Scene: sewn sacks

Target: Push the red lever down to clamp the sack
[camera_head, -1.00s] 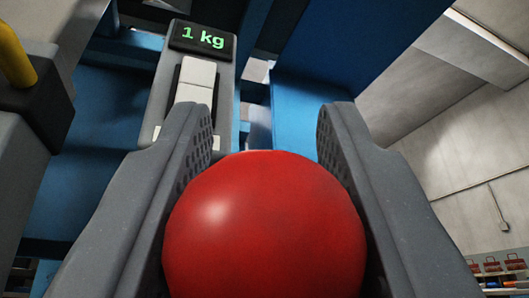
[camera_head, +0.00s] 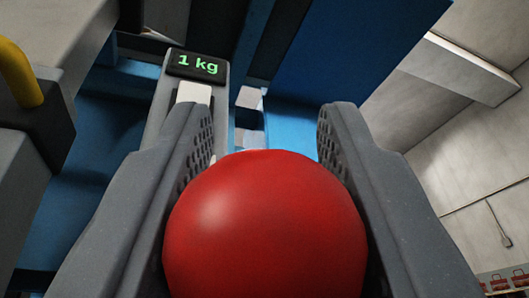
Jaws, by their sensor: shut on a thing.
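The red ball-shaped knob of the lever (camera_head: 265,225) fills the lower middle of the view. My gripper (camera_head: 265,135) is shut on it, with one grey finger on each side of the knob. The lever's arm is hidden behind the knob. No sack can be made out in this view.
A grey panel with a display (camera_head: 197,65) reading "1 kg" in green stands behind the left finger. Blue machine frame (camera_head: 325,60) lies behind. A yellow handle (camera_head: 18,65) on a dark block is at the left. A pale wall (camera_head: 470,170) is at the right.

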